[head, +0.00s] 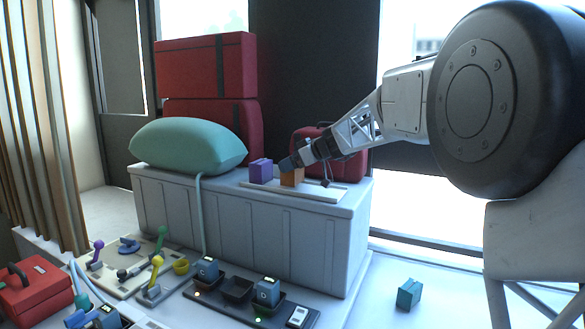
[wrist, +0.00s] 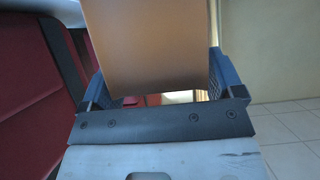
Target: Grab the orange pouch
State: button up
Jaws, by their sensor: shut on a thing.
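In the wrist view the gripper (wrist: 158,75) has one finger at each side of the pouch. I cannot tell whether the pouch still touches the tray.
A purple block (head: 260,171) stands just left of the pouch. A teal pillow (head: 188,144) lies on the chest (head: 250,230) at left. Red bags (head: 205,70) are stacked behind, and another red bag (head: 350,160) is behind my gripper.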

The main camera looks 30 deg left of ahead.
notch_tip(320, 180, up, 2)
jog(key=shift+s+d+r, duration=0.15)
jog(key=shift+s, duration=0.05)
jog(key=s+d+r, duration=0.1)
jog(key=s+d, duration=0.8)
jog(key=s, duration=0.3)
jog(key=shift+s+d+r, duration=0.15)
jog(key=shift+s+r, duration=0.05)
dwell(0.8)
